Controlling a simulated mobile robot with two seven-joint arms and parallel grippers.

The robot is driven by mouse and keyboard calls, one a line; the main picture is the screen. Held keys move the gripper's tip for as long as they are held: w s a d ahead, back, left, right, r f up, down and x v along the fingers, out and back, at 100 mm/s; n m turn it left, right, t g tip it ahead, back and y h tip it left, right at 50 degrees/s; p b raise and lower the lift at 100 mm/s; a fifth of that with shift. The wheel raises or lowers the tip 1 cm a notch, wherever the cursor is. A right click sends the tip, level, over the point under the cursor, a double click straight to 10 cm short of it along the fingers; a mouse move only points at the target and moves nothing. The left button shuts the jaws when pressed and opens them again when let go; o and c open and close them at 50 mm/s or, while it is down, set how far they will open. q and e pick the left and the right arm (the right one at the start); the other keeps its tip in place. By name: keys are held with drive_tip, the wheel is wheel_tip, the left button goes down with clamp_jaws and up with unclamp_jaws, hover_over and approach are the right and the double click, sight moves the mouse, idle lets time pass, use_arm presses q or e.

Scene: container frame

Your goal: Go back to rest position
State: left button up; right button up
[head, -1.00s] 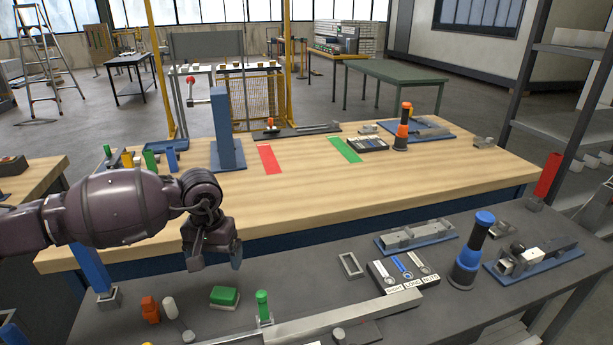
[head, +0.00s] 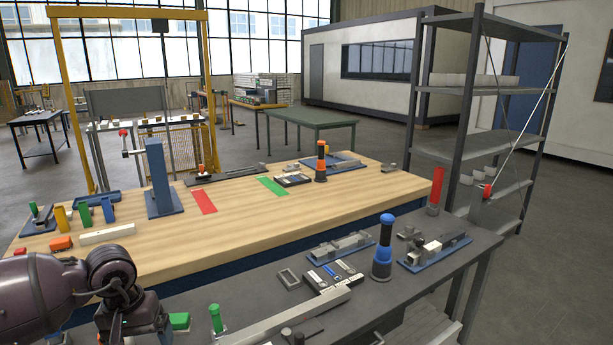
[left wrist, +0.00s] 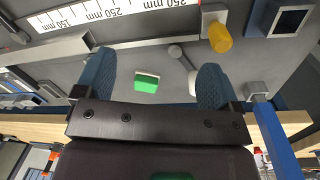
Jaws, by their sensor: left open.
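My left gripper (head: 137,322) is at the bottom left of the head view, over the near grey table (head: 400,285). In the left wrist view its two blue-padded fingers (left wrist: 156,78) are spread apart with nothing held between them. A green block (left wrist: 146,82) lies on the grey surface beyond the fingers in that view. It also shows partly in the head view (head: 180,321), just right of my gripper. My arm hides part of the near table. My right gripper is not in view.
A wooden table (head: 240,225) behind holds a blue post (head: 160,180) and red and green marks. A blue-and-black cylinder (head: 383,250) stands on the grey table. A tall metal shelf (head: 470,90) is at the right, with free floor (head: 560,270) beside it.

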use_arm(q)
drive_tip(key=s+d+f+n+h, duration=0.25)
drive_tip(key=d+h, duration=0.25)
drive_tip(key=d, duration=0.5)
drive_tip(key=s+d+r+n+t+h, duration=0.35)
drive_tip(key=d+r+n+h, duration=0.35)
drive_tip(key=d+n+h, duration=0.35)
drive_tip(key=w+a+r+n+t+y, duration=0.1)
drive_tip(key=a+r+n+t+y, duration=0.1)
drive_tip(key=n+t, duration=0.7)
drive_tip(key=w+a+r+n+t+y, duration=0.25)
drive_tip(key=n+t, duration=0.25)
drive_tip(key=n, duration=0.9)
drive_tip(key=s+a+f+n+g+y, duration=0.4)
drive_tip(key=a+f+n+y, duration=0.65)
drive_tip(key=n, duration=0.95)
drive_tip(key=s+a+f+n+g+y, duration=0.1)
drive_tip(key=s+f+n+g, duration=0.5)
drive_tip(key=s, duration=0.4)
drive_tip(key=s+a+f+n+g+y, duration=0.15)
drive_tip(key=s+f+n+g, duration=0.25)
drive_tip(key=s+n, duration=0.5)
drive_tip(key=w+f+m+t+h, duration=0.1)
drive_tip(key=w+f+m+t, duration=0.1)
drive_tip(key=w+f+t, duration=0.4)
drive_tip(key=shift+f+t, duration=0.95)
drive_tip(key=shift+f, duration=1.2)
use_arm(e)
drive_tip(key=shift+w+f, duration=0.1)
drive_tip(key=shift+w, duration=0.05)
